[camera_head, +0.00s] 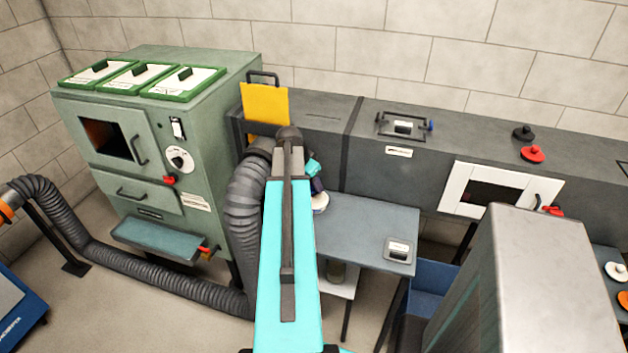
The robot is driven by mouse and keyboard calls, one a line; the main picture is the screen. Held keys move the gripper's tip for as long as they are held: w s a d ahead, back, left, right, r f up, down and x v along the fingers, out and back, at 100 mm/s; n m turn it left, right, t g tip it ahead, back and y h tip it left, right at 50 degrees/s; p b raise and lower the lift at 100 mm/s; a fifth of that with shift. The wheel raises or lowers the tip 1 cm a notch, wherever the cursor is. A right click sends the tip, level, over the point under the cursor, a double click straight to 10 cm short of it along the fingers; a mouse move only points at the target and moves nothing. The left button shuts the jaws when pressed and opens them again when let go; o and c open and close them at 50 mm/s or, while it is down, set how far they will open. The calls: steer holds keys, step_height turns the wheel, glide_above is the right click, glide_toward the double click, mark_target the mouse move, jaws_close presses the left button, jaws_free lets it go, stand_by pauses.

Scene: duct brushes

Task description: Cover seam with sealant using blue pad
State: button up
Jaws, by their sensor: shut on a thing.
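My gripper (314,169) is mostly hidden behind my own cyan arm, at the left end of the grey table. It is shut on a small dark blue thing (318,185), which looks like the blue pad; only a sliver of it shows. Just below it is a round white-rimmed thing (320,203) at the table's left end, partly covered by my arm; it may be the sealant pot. I cannot tell whether the pad touches it. A dark vertical seam (352,145) runs between two grey duct sections behind the table. I cannot make out sealant on it.
A green cabinet (200,120) and ribbed hose (245,205) stand left. A blue bin (432,278) is below right.

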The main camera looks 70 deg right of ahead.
mark_target(313, 189)
steer(key=shift+f+b, duration=0.4)
steer(key=shift+f, duration=0.7)
steer(key=shift+f+b, duration=0.3)
steer(key=shift+f, duration=0.2)
stand_by(0.7)
steer(key=shift+f, duration=0.15)
stand_by(1.6)
steer(key=shift+r+p, duration=1.7)
steer(key=shift+r, duration=1.9)
